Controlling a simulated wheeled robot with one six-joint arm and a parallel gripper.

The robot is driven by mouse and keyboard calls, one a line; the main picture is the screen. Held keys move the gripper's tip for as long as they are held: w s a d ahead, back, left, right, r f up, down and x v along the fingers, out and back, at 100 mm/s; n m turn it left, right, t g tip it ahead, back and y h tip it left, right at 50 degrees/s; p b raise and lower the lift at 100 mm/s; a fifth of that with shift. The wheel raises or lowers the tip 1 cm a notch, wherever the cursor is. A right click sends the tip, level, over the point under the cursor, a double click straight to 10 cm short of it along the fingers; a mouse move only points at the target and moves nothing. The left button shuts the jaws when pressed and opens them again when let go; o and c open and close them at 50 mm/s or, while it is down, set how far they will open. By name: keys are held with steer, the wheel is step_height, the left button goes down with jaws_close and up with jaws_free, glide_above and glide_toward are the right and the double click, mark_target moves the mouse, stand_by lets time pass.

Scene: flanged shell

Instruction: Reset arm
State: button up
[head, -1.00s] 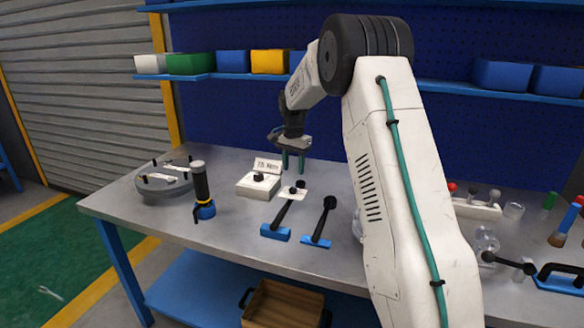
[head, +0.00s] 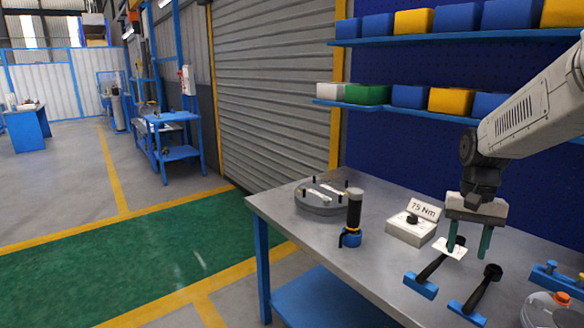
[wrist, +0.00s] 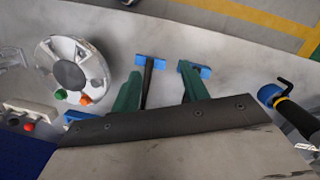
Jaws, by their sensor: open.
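My gripper (head: 469,243) hangs from my arm with its two green fingers apart and pointing down, empty. It is over the right part of the grey bench, just right of the white box marked 75 Nm (head: 408,232). In the head view the fingers overlap two dark-handled tools with blue ends, the left tool (head: 421,286) and the right tool (head: 468,312); I cannot tell the height gap. In the wrist view (wrist: 160,82) the fingers are spread, with nothing between them but a tool and bench top.
A grey flanged disc (head: 322,207) with studs sits at the bench's far left corner. A black cylindrical tool with a blue base (head: 354,213) stands near it. A white round part (wrist: 70,72) with coloured caps lies left in the wrist view. Shelves with bins (head: 448,100) hang behind. The green floor lane (head: 150,262) is clear.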

steer(key=s+a+r+n+t, duration=0.1)
steer(key=s+a+n, duration=0.1)
steer(key=s, duration=0.6)
steer(key=s+a+r+n+t, duration=0.1)
steer(key=s+a+r, duration=0.1)
steer(key=s+a, duration=0.3)
steer(key=s+a+r+n+t, duration=0.1)
steer(key=s+a, duration=0.3)
steer(key=s, duration=0.8)
steer(key=shift+r+n, duration=0.55)
steer(key=shift+n, duration=0.25)
